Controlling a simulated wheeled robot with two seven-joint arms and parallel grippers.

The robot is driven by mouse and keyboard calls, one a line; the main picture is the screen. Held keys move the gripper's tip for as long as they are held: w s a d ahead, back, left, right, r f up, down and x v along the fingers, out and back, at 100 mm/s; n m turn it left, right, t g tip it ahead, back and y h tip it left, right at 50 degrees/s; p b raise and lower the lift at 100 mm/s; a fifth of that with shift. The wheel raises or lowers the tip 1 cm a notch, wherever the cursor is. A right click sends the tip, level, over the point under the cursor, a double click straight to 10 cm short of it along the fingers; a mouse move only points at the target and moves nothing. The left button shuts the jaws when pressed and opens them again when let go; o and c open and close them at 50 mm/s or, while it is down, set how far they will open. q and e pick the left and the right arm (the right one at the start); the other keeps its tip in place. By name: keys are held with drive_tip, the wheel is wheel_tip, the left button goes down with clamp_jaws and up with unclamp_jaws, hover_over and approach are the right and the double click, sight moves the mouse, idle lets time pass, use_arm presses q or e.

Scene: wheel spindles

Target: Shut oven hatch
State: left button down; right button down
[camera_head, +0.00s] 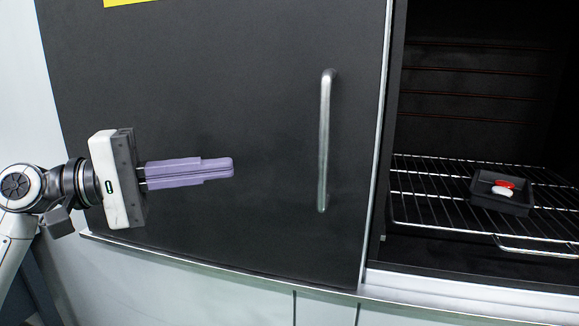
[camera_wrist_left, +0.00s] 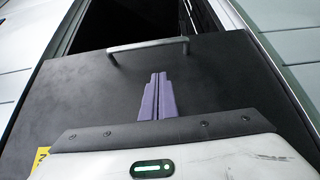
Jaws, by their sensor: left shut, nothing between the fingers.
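The oven hatch (camera_head: 265,120) is a large dark panel with a vertical silver handle (camera_head: 325,140) near its right edge. To its right the oven interior (camera_head: 480,75) shows open. My left gripper (camera_head: 232,167) has its purple fingers pressed together and empty. It is in front of the hatch, to the left of the handle, pointing right; I cannot tell whether it touches the panel. In the left wrist view the fingers (camera_wrist_left: 158,78) point toward the handle (camera_wrist_left: 148,46), with a gap between them, and the hatch (camera_wrist_left: 90,85) lies behind. My right gripper is not in view.
A wire rack (camera_head: 430,205) inside the oven holds a small black tray (camera_head: 515,207) with a red and a white piece. A yellow label (camera_head: 128,2) is at the hatch's top left. Light cabinet fronts (camera_head: 240,290) lie below the hatch.

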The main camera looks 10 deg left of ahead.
sight(291, 167)
use_arm(q)
drive_tip(key=p+x, duration=0.1)
drive_tip(key=x, duration=0.8)
drive_tip(key=shift+p, duration=0.3)
drive_tip(key=shift+s+d+f, duration=0.1)
drive_tip(key=shift+s+d, duration=0.2)
drive_tip(key=shift+d, duration=0.6)
drive_tip(key=shift+s+d, duration=0.3)
drive_tip(key=shift+d, duration=0.55)
drive_tip(key=shift+p, duration=0.3)
